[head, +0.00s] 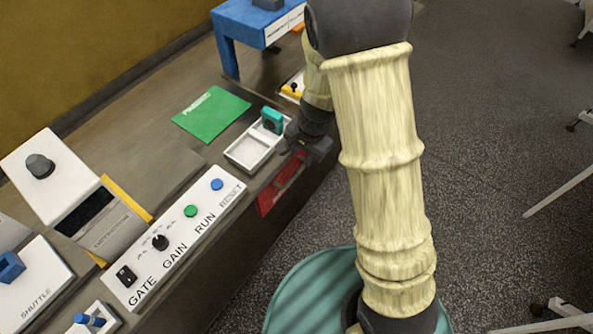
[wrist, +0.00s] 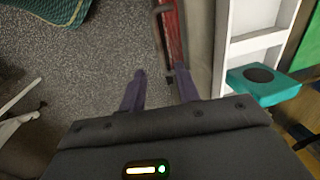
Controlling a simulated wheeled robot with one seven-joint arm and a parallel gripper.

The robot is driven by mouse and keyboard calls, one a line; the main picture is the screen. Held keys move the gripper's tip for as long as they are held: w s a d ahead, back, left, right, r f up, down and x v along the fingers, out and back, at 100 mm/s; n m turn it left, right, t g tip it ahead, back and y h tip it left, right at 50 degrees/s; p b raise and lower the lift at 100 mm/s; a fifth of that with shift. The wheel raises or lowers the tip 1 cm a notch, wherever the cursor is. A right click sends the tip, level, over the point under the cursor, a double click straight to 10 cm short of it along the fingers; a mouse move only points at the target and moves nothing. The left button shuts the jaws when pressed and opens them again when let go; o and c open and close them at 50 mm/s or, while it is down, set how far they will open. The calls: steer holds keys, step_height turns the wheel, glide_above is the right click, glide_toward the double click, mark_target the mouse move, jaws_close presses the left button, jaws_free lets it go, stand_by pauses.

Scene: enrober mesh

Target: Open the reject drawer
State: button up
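The reject drawer's red front (head: 283,184) is set in the side of the bench, below the white tray, and looks flush with it. It also shows in the wrist view as a red strip (wrist: 173,28) at the top, with a thin dark bar handle (wrist: 159,42) along it. My gripper (head: 287,147) is beside the tray's corner, just above the drawer front. In the wrist view my gripper (wrist: 160,74) has its two fingers apart, with the handle's near end close to the right finger. I cannot tell whether they touch. Nothing is held.
The white tray (head: 243,153) with a teal block (head: 272,121) sits on the bench edge. A control panel (head: 178,240) with buttons lies left, a green sheet (head: 211,114) behind. A blue stand (head: 258,25) is at the back.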

mark_target(296, 173)
steer(key=f, duration=0.3)
steer(key=a+f+b, duration=0.1)
steer(key=f, duration=0.1)
steer(key=w+f, duration=0.1)
steer(key=f, duration=0.2)
steer(key=shift+a+f+b, duration=0.15)
steer(key=shift+f+b, duration=0.2)
steer(key=shift+a, duration=0.1)
jaws_close()
